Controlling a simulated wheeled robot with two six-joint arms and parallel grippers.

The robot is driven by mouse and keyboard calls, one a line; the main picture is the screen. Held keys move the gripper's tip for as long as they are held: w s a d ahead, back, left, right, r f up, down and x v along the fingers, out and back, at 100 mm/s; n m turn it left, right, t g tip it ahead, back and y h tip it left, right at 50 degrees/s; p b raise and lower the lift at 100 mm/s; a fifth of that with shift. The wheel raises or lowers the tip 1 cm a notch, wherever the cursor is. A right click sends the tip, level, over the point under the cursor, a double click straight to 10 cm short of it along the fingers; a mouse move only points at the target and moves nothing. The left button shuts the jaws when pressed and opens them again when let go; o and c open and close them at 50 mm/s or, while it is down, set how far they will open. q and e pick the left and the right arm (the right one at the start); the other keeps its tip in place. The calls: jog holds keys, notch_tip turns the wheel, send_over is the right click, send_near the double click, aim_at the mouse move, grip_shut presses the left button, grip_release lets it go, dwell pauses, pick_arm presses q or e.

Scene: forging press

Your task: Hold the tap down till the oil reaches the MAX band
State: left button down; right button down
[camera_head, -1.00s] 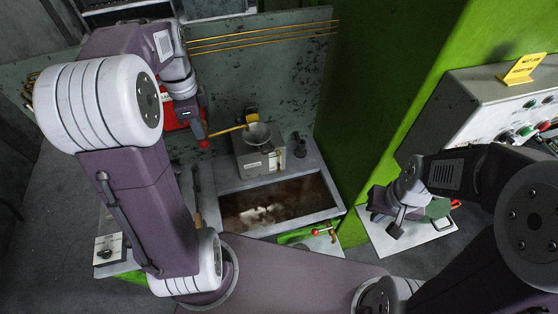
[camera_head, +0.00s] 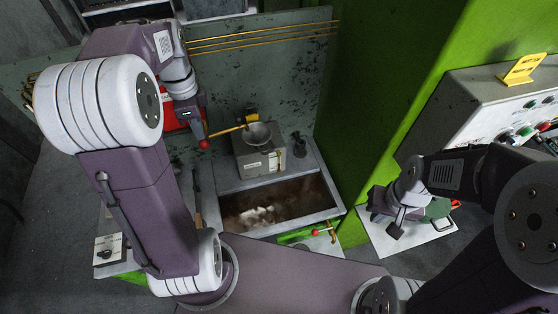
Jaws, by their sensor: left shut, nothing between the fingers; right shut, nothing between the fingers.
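The tap's yellow lever (camera_head: 228,131) ends in a red knob (camera_head: 204,145). My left gripper (camera_head: 203,137) is shut and empty, its tip at the red knob; whether it touches the knob I cannot tell. The lever runs right to a metal funnel (camera_head: 258,134) on a grey box-shaped reservoir (camera_head: 262,163). A pale strip (camera_head: 273,163) shows on the reservoir's front; the oil level and a MAX band are too small to read. My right gripper (camera_head: 397,229) is shut and empty above a light plate on the right.
An open trough (camera_head: 336,208) with brown contents lies in front of the reservoir. A red-knobbed lever (camera_head: 316,232) is at its front right. A green press column (camera_head: 385,90) and a control box (camera_head: 460,95) stand on the right. A switch plate (camera_head: 108,248) is at lower left.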

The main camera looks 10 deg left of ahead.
pick_arm(q)
jog(key=shift+f, duration=0.2)
dwell(0.4)
jog(key=shift+f+b, duration=1.5)
jog(key=shift+f, duration=0.35)
jog(key=shift+r, duration=0.1)
dwell(5.4)
